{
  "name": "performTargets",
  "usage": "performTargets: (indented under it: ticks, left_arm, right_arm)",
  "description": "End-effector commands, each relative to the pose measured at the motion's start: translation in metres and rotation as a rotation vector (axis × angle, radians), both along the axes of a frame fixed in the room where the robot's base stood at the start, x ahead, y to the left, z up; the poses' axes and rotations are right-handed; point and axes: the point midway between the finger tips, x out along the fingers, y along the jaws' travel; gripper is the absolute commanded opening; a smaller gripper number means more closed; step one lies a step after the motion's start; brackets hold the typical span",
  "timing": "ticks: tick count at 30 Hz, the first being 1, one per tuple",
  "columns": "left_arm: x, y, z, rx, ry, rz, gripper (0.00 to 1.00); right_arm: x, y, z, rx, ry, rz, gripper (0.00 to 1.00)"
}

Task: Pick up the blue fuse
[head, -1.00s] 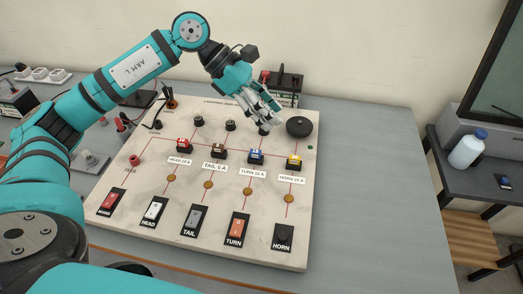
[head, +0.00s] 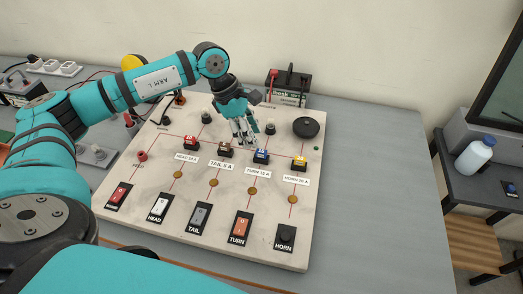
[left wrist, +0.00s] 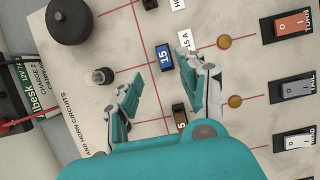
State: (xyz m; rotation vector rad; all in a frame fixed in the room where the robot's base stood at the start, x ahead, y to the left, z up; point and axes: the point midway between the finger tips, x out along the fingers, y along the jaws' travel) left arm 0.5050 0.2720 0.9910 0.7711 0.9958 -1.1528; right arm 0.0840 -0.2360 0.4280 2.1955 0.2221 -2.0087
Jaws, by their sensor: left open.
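The blue fuse (head: 262,156) sits in its holder on the white board above the "TURN 15 A" label. In the left wrist view the blue fuse (left wrist: 164,56) shows its "15" and lies between the lines of the two fingers, just ahead of them. My left gripper (head: 247,141) is open and empty, pointing down just above and to the left of the blue fuse in the head view. It also shows at the bottom of the left wrist view (left wrist: 160,78), fingers apart. I cannot tell the exact height. My right gripper is not in view.
A red fuse (head: 190,143), a brown fuse (head: 225,149) and a yellow fuse (head: 300,163) sit in the same row. A black round horn (head: 306,127) and a small bulb (head: 270,127) stand behind. Rocker switches line the board's front. The table to the right is clear.

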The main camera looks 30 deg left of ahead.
Motion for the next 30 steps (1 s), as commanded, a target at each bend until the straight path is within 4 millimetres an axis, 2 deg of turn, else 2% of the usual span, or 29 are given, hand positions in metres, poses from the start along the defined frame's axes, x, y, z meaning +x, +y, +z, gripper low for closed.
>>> performTargets:
  ticks: [5, 9, 14, 22, 30]
  left_arm:
    - [-0.001, -0.007, -0.009, -0.001, 0.004, -0.001, 0.41]
    - [-0.004, -0.018, -0.027, 0.0, 0.005, -0.002, 0.41]
    - [-0.001, -0.024, -0.046, -0.002, 0.002, 0.001, 0.41]
    - [0.0, -0.025, -0.05, 0.0, 0.0, 0.001, 0.41]
    - [0.0, -0.025, -0.05, -0.001, 0.0, 0.001, 0.06]
  right_arm:
    - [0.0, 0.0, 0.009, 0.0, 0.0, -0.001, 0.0]
    - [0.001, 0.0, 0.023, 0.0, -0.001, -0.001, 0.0]
    - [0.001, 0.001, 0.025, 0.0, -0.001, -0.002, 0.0]
    - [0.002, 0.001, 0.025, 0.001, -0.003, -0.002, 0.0]
    - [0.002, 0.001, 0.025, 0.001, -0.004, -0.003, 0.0]
